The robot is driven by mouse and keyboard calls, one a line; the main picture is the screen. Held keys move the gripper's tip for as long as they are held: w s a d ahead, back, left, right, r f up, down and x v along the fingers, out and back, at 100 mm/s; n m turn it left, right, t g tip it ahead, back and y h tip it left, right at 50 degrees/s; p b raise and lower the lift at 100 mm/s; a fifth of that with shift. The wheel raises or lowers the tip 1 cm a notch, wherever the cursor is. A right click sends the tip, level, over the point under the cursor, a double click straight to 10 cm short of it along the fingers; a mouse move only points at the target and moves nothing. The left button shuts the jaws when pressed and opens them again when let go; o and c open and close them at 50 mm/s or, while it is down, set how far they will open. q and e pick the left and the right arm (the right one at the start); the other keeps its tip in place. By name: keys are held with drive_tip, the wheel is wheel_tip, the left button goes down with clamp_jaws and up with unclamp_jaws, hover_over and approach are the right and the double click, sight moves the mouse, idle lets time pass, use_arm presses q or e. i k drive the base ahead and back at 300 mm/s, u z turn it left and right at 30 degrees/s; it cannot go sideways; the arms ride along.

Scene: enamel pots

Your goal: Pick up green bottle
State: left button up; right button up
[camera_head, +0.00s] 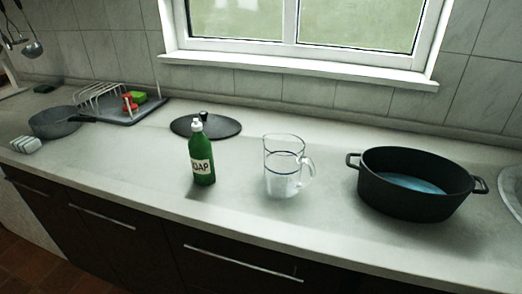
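A green bottle (203,167) with a white cap and a white "SOAP" label stands upright on the light countertop, left of the middle, close to the front edge. Nothing covers it. Neither of my grippers shows in the head view.
A clear glass jug (283,170) stands right of the bottle. A dark pot (408,200) with bluish liquid is farther right. A dark lid (205,126) lies behind the bottle. A saucepan (58,122), a dish rack (100,97) and a grey-white block (26,145) are left. Clear counter (130,160) lies left of the bottle.

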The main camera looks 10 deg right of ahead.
sight(200, 146)
drive_tip(key=z, duration=2.6)
drive_tip(key=k, duration=0.6)
drive_tip(key=u, duration=1.1)
